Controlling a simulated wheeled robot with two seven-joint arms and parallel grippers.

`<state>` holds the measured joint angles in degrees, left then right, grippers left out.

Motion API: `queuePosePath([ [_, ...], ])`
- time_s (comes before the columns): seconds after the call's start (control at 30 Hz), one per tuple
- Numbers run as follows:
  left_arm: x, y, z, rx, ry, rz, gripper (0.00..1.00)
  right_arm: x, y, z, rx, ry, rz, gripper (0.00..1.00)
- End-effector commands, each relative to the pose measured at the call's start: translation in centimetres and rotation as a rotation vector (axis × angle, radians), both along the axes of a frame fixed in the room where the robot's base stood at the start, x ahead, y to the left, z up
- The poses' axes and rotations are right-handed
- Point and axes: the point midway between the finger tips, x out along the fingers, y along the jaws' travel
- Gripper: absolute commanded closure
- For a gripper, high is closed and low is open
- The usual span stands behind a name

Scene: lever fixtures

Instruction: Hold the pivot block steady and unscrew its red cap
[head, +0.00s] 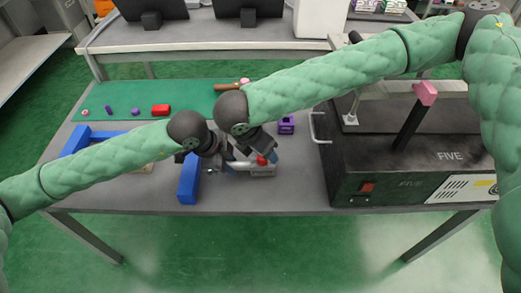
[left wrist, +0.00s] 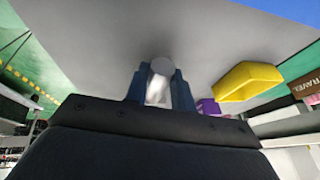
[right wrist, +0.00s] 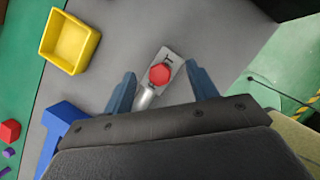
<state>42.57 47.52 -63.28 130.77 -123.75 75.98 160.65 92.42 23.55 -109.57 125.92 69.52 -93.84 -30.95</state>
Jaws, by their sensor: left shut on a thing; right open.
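The pivot block (head: 263,171) is a small grey block on the grey table, with a pale round bar out of its left side. Its red cap (head: 262,160) faces up; in the right wrist view the cap (right wrist: 160,74) sits on the block's plate (right wrist: 172,62). My left gripper (head: 222,166) is shut on the pale bar (left wrist: 160,82), left of the block. My right gripper (right wrist: 161,86) is open above the block, its fingers apart on either side of the cap and not visibly touching it. In the head view its fingertips are partly hidden.
A blue fixture (head: 188,178) stands left of my left gripper. A purple block (head: 286,125) lies behind the pivot block. A yellow bin (right wrist: 70,42) is nearby. A black machine (head: 400,165) fills the right side. A green mat (head: 130,95) with small parts lies behind.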

Motion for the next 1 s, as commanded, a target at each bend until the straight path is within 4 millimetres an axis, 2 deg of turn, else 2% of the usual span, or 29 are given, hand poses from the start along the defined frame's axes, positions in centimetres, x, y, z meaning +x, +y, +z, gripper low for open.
queuePosePath([
  [0.3, 0.0, 0.0, 0.0, 0.001, 0.001, 0.001, 1.00, 0.1, -0.1, 0.5, 0.001, -0.001, -0.002, 0.42],
  [0.43, 0.0, 0.0, 0.0, 0.001, 0.002, 0.000, 1.00, 0.1, 0.0, 0.6, 0.002, -0.002, -0.002, 0.18],
  [0.47, 0.0, 0.0, 0.1, 0.001, 0.002, 0.000, 1.00, 0.1, 0.0, 0.7, 0.002, -0.002, -0.002, 0.17],
  [0.77, 0.0, 0.0, 0.1, 0.001, 0.001, 0.001, 1.00, 0.1, 0.1, 0.9, 0.003, -0.004, -0.001, 0.17],
  [0.87, 0.0, 0.0, 0.2, 0.001, 0.001, 0.001, 1.00, 0.0, 0.3, 1.6, 0.005, -0.005, -0.001, 0.17],
  [1.0, 0.0, 0.0, 0.2, 0.001, 0.001, 0.001, 1.00, -0.6, 0.9, 3.4, 0.004, -0.005, 0.000, 0.17],
])
